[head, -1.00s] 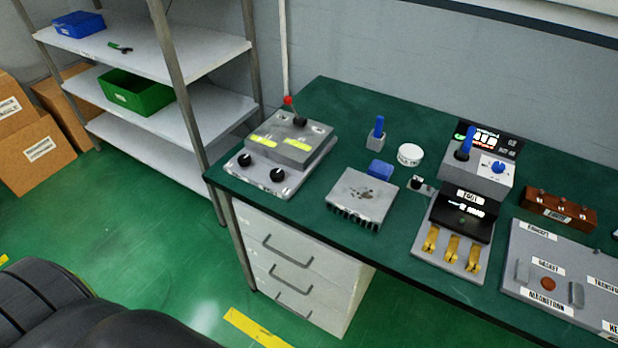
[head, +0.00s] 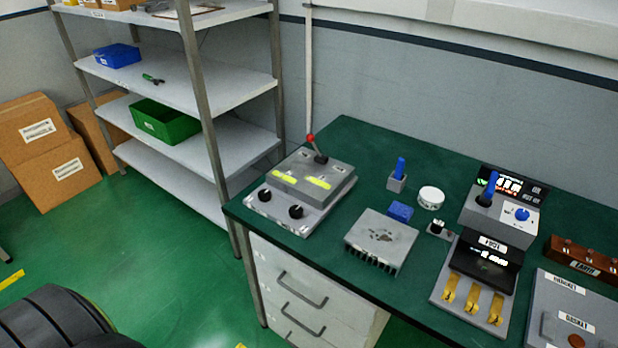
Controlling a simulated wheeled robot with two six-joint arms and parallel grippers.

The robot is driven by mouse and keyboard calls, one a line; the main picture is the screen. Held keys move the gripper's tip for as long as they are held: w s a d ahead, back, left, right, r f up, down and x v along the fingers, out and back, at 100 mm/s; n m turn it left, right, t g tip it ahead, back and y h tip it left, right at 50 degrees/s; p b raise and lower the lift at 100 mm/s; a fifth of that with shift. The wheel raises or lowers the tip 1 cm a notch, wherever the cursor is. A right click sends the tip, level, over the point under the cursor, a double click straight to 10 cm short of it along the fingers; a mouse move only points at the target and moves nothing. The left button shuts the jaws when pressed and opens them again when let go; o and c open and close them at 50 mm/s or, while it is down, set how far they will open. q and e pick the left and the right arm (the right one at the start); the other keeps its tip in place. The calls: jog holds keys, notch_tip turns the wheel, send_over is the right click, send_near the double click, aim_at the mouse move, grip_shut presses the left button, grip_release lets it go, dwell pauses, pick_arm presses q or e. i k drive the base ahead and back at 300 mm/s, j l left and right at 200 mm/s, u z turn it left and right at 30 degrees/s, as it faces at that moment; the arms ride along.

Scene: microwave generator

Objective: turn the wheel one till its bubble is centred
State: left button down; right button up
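A grey two-tier device (head: 306,186) stands at the left end of the green bench. Two black knobs (head: 264,195) and (head: 296,211) sit on its front ledge; they look like the wheels. Two yellow-green strips (head: 284,177) and (head: 318,183) on its upper face look like level vials. The bubbles and any wheel numbers are too small to read, so I cannot tell which wheel is one. A red-tipped lever (head: 310,139) rises from the device's back. Neither of my grippers is in view.
A finned grey block (head: 381,241), a blue block (head: 400,211), a white round tub (head: 430,198) and a control unit (head: 500,212) stand to the right on the green bench (head: 360,150). White drawers (head: 301,281) are below. A metal shelf (head: 180,85) stands left of the bench.

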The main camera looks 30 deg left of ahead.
aim_at(265, 195)
jog(key=u, duration=1.25)
